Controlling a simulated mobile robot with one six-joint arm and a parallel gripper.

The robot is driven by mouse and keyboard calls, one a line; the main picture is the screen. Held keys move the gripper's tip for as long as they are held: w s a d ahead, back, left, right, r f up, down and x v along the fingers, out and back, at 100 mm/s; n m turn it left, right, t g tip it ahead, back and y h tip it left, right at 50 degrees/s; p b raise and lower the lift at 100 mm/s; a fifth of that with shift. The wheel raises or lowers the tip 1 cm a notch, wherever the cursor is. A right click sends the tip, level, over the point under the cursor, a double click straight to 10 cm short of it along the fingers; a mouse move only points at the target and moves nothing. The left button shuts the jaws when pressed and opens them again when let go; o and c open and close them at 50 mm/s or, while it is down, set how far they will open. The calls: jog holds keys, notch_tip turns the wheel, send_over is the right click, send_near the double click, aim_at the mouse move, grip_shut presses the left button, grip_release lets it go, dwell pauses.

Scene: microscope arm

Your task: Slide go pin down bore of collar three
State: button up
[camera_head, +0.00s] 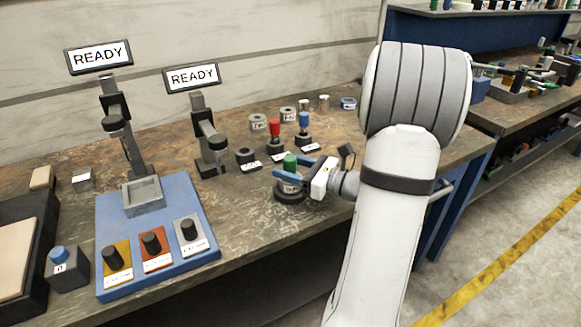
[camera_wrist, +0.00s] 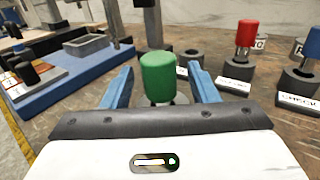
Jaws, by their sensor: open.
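A green-capped pin (camera_head: 290,163) stands upright in a dark round base (camera_head: 290,196) near the table's front edge; I take it for the go pin. My gripper (camera_head: 293,170) is open around it, with blue fingers on either side. In the wrist view the green cap (camera_wrist: 158,78) sits between the two fingers, with gaps on both sides. I cannot tell which is collar three.
A red-capped pin (camera_head: 275,129) and a blue-capped pin (camera_head: 304,121) stand in dark holders behind my gripper. An empty dark holder (camera_head: 245,156) is left of them. A blue station (camera_head: 160,230) with a grey tray and knobs is at left; two screens (camera_head: 98,57) read READY.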

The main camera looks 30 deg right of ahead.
jog(key=v, duration=0.7)
jog(key=shift+s+d, duration=0.2)
jog(key=shift+s, duration=0.1)
jog(key=shift+s, duration=0.1)
dwell(0.7)
